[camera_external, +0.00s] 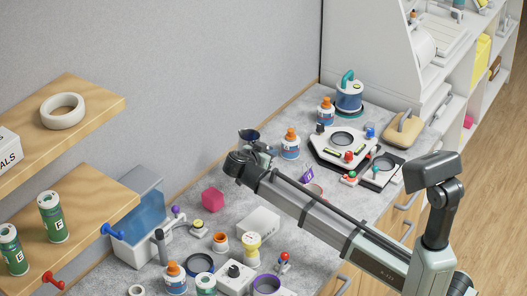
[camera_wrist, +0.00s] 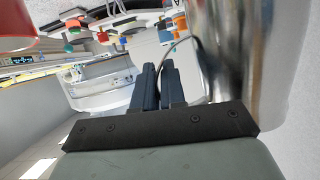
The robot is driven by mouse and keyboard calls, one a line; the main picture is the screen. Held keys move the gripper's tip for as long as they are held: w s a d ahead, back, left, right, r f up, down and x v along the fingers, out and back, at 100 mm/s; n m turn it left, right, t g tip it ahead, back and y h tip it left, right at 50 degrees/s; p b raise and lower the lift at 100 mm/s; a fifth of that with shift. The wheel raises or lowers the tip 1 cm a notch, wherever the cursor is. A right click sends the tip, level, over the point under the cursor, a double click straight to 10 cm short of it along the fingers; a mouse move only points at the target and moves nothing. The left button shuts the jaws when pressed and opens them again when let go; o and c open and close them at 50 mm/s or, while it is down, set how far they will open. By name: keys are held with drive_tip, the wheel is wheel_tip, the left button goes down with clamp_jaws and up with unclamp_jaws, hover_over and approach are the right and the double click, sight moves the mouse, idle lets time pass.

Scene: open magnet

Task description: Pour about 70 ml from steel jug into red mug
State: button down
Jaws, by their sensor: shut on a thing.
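The steel jug (camera_wrist: 245,65) fills the right side of the wrist view as a shiny, blurred metal wall, close beside my fingers. My gripper (camera_wrist: 165,70) has its two dark fingers close together on what seems to be the jug's handle side; the exact contact is hard to see. In the external view my gripper (camera_external: 254,150) is over the far side of the counter, and the jug there is small and mostly hidden by my arm. A red surface (camera_wrist: 15,20) at the top left of the wrist view may be the red mug, cut off by the frame. The liquid is not visible.
A white device (camera_external: 343,148) stands at the right. Wooden shelves (camera_external: 85,212) stick out at the left.

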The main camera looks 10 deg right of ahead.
drive_tip(key=shift+r, duration=2.6)
